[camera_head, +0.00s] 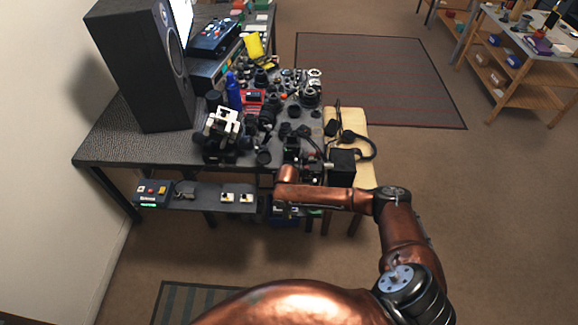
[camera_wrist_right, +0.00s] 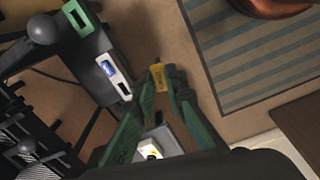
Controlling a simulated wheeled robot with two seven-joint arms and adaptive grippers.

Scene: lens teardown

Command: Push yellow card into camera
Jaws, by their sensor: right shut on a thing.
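My right gripper (camera_wrist_right: 160,85) has green fingers and is shut on a small yellow card (camera_wrist_right: 159,77) at its tips, in the right wrist view. The card is held over the floor and apart from the white slotted holder. In the head view my right arm reaches to the front edge of the bench, where the wrist hides the fingers and card. A black-and-white camera-like device (camera_head: 222,125) stands on the bench, and a black box (camera_head: 340,165) stands at the right. I cannot tell which is the task's camera. My left gripper is not in view.
A white slotted holder (camera_wrist_right: 113,77) with a blue piece is left of the card. A lower shelf (camera_head: 205,197) under the bench carries a button box (camera_head: 152,193). Lenses and parts crowd the bench, beside a tall speaker (camera_head: 135,65). A striped rug (camera_wrist_right: 250,55) lies on the floor.

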